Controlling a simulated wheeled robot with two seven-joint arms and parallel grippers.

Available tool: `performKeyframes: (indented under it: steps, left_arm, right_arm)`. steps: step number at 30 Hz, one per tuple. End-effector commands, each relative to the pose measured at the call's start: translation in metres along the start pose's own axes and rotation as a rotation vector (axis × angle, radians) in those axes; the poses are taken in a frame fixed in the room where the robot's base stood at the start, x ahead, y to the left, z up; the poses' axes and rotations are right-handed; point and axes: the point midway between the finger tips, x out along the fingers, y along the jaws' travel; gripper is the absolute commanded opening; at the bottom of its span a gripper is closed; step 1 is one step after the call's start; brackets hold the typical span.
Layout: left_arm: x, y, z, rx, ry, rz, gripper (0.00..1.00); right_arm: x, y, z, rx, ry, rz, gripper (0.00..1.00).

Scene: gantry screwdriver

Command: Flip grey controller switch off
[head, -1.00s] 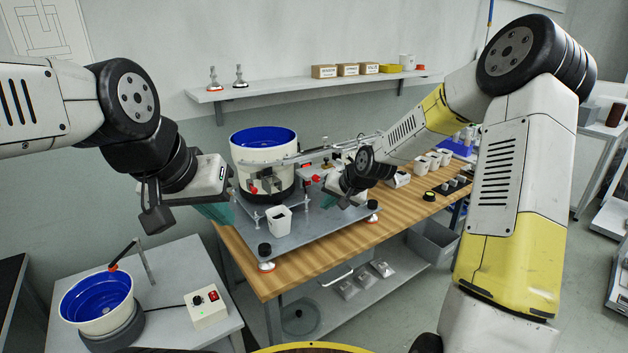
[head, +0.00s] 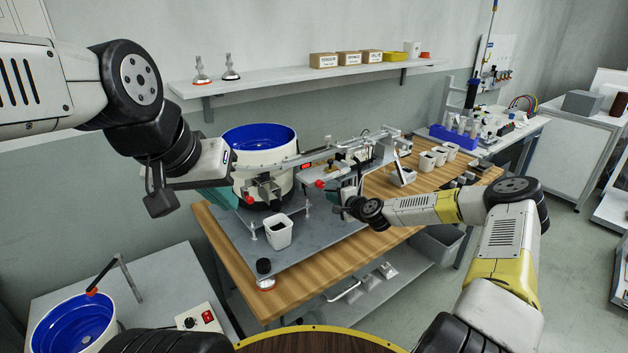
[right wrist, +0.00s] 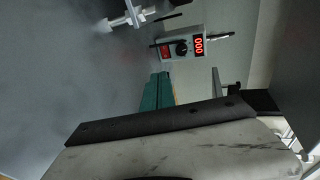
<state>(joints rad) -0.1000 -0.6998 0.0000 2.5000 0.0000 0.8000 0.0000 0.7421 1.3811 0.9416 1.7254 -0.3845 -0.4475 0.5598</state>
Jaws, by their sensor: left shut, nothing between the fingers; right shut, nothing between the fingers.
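The grey controller (right wrist: 184,40) shows in the right wrist view. In the head view the right fingers are hidden among the parts on the bench. My left gripper (head: 224,198) is shut and empty beside the large feeder bowl.
The large blue-lined bowl (head: 259,138) and a metal track (head: 320,154) stand on the grey plate (head: 240,238). A white cup (head: 279,231) sits near the plate's front. A cream control box (head: 199,321) with its own red switch is on the left table by another bowl.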

Motion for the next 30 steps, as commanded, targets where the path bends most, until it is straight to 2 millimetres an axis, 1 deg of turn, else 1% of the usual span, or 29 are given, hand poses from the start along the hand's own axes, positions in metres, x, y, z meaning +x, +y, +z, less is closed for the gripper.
performKeyframes:
  steps: [10, 14, 17, 20, 24, 30]
  left_arm:
    - [0.0, 0.0, 0.0, 0.0, 0.0, 0.0, 0.0]
    - [0.0, 0.0, 0.0, 0.0, 0.0, 0.0, 0.0]
    - [0.0, 0.0, 0.0, 0.0, 0.0, 0.0, 0.0]
    - [0.0, 0.0, 0.0, 0.0, 0.0, 0.0, 0.0]
    - [0.0, 0.0, 0.0, 0.0, 0.0, 0.0, 0.0]
    - [0.0, 0.0, 0.0, 0.0, 0.0, 0.0, 0.0]
  right_arm:
    - [0.001, 0.001, -0.002, 0.009, 0.005, -0.004, 0.0]
    - [0.005, 0.001, -0.001, 0.009, 0.005, -0.004, 0.0]
    - [0.017, 0.001, -0.001, 0.009, 0.004, -0.004, 0.0]
    - [0.035, 0.001, -0.001, 0.009, 0.004, -0.004, 0.0]
    - [0.065, 0.002, -0.001, 0.009, 0.005, -0.004, 0.0]
    - [0.103, 0.002, -0.001, 0.01, 0.004, -0.003, 0.0]
